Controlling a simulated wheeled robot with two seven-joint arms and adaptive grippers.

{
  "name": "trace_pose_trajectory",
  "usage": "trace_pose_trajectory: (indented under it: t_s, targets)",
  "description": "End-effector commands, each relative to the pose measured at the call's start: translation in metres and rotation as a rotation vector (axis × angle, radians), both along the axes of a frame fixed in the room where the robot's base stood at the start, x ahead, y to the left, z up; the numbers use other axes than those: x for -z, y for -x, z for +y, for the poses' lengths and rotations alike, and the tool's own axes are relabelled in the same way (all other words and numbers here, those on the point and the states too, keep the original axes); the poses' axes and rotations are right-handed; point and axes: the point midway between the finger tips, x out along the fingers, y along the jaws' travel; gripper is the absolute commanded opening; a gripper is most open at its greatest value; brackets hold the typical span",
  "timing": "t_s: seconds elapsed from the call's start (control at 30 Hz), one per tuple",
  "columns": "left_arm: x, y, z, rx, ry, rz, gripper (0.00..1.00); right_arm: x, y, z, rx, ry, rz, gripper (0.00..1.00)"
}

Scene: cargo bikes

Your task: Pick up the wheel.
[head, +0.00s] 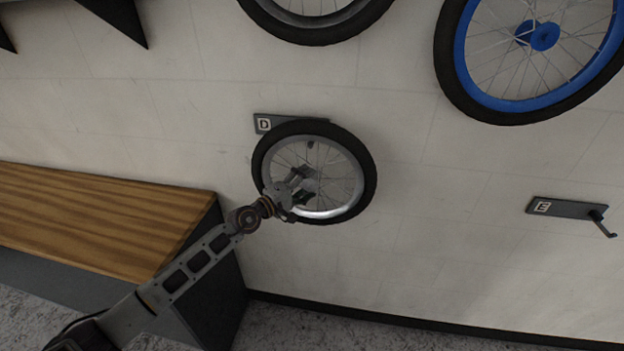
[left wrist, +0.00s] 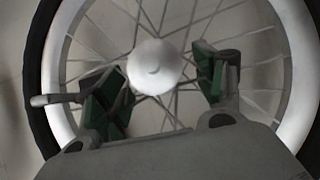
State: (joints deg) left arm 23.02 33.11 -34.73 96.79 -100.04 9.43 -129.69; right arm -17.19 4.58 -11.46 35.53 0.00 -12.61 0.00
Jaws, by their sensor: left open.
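A wheel with a black tyre and silver rim (head: 340,207) hangs on the wall at the hook plate marked D (head: 290,124). My left gripper (head: 306,180) is in front of its middle and covers the hub in the head view. In the left wrist view the white hub (left wrist: 155,66) sits between the two open fingers of my left gripper (left wrist: 160,88), with the spokes behind. The fingers stand apart on either side of the hub; I cannot tell whether they touch it. My right gripper is not in view.
A wooden-topped bench (head: 100,215) stands at the left against the wall. A blue-rimmed wheel (head: 463,60) and another dark-tyred wheel (head: 318,36) hang higher up. An empty hook plate marked E (head: 565,208) is at the right. The wall between D and E is clear.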

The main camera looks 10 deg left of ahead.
Motion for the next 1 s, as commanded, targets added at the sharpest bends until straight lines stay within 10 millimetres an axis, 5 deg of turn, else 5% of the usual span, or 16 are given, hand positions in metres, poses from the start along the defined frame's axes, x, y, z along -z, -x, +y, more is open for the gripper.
trace_pose_trajectory:
  t_s: [0.33,0.87,1.0]
  targets:
    - [-0.001,-0.02,-0.017,0.001,0.001,-0.001,0.69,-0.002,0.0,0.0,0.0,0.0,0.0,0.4]
    - [0.0,-0.021,-0.018,0.001,-0.001,-0.001,0.69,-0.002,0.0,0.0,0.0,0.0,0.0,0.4]
    - [0.0,-0.021,-0.018,0.001,-0.001,-0.001,0.54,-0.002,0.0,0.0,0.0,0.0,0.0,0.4]
